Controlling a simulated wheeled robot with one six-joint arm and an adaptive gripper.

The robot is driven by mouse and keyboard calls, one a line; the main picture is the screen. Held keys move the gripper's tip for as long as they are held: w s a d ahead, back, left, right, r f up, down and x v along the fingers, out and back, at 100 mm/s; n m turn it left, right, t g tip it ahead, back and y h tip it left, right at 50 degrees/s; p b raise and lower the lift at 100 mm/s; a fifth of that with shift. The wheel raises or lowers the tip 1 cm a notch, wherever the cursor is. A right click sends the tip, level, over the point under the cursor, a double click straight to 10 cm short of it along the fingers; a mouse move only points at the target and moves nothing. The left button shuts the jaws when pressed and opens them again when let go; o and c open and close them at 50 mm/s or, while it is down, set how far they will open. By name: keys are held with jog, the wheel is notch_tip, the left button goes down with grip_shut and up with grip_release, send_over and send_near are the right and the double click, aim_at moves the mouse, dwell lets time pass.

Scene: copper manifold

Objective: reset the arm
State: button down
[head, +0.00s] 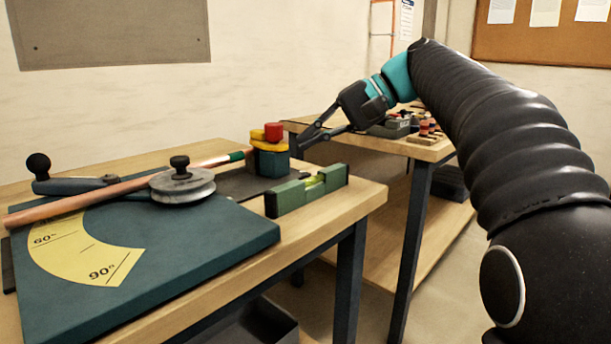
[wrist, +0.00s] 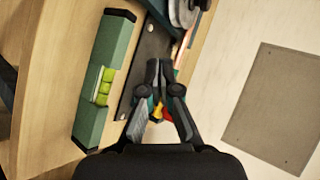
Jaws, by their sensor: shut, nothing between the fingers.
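My gripper (head: 297,147) is at the end of my arm, pointing left and slightly down just right of a clamp block with a yellow lever (head: 262,146) and a red knob (head: 273,131) on the near bench. In the wrist view my gripper (wrist: 159,72) has its fingertips together with nothing held. The red and yellow parts show between the finger links there, behind the gripper. I cannot tell the exact gap between the fingers and the block.
A green spirit level (head: 300,196) lies on the near bench. A teal bending board (head: 190,245) carries a round roller (head: 182,183) and a copper pipe (head: 115,190). A second bench (head: 437,151) with small parts stands behind. The floor between the benches is free.

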jog(key=s+d+f+t+h, duration=0.1)
jog(key=s+d+f+h, duration=0.2)
jog(key=s+d+f, duration=0.2)
jog(key=s+d+f+t+h, duration=0.2)
jog(key=s+d+f+h, duration=0.2)
jog(key=s+f, duration=0.7)
jog(key=s+d+f+t+h, duration=0.2)
jog(key=s+d+f+h, duration=0.2)
jog(key=s+f, duration=0.4)
notch_tip(320, 180, down, 6)
jog(key=shift+s+d+r+n, duration=0.1)
jog(key=shift+s+d+n, duration=0.2)
jog(key=shift+d, duration=0.6)
